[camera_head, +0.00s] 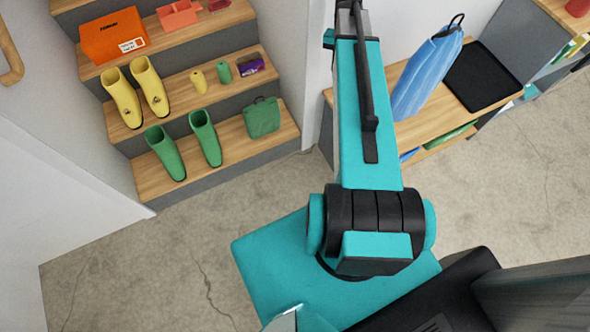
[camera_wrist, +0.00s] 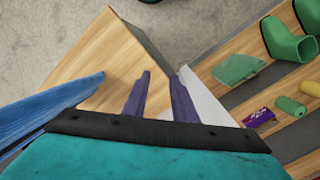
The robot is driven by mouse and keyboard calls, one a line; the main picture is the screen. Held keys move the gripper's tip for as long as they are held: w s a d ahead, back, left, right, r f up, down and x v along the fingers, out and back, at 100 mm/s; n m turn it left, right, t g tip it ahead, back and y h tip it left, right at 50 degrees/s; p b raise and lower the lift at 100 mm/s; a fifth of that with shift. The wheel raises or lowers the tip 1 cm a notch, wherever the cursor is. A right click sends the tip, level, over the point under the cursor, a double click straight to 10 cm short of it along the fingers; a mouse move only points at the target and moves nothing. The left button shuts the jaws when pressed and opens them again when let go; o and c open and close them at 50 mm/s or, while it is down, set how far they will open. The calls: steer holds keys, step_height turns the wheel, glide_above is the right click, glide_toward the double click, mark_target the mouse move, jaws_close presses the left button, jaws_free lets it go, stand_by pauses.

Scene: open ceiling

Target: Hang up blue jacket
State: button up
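The blue jacket (camera_head: 427,75) is on the wooden bench at the upper right of the head view. It leans at a tilt, with a black loop (camera_head: 450,25) at its top. Part of the jacket also shows at the left edge of the wrist view (camera_wrist: 48,108). My gripper (camera_wrist: 160,75) shows in the wrist view as two purple fingers standing apart with nothing between them. The jacket lies left of the fingers there, apart from them. In the head view my gripper is out of frame at the top. I see no clear hook or rail.
The wooden bench (camera_head: 437,112) holds a black mat (camera_head: 484,78) beside the jacket. Stepped shelves (camera_head: 237,138) on the left carry yellow boots (camera_head: 123,98), green boots (camera_head: 166,153), a green bag (camera_head: 262,117) and an orange box (camera_head: 113,37). A white wall divides them. The concrete floor is clear.

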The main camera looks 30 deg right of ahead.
steer(key=s+a+f+n+g, duration=0.1)
steer(key=s+a+f+n, duration=0.1)
steer(key=s+a+f, duration=0.45)
steer(key=s+a+f+n+g, duration=0.1)
steer(key=s+a+f+n, duration=0.25)
steer(key=a+f, duration=0.55)
steer(key=s+a+f+n+g, duration=0.1)
steer(key=s+a+f+n, duration=0.1)
steer(key=s+a+f, duration=0.6)
steer(key=s+a+f+n, duration=0.2)
steer(key=s+a+f, duration=0.1)
steer(key=s+a, duration=0.3)
steer(key=shift+s+a+g, duration=0.4)
steer(key=shift+s, duration=0.35)
steer(key=shift+f+b, duration=0.35)
steer(key=shift+f, duration=0.05)
steer(key=shift+o, duration=0.8)
steer(key=shift+r, duration=0.1)
steer(key=shift+d, duration=0.1)
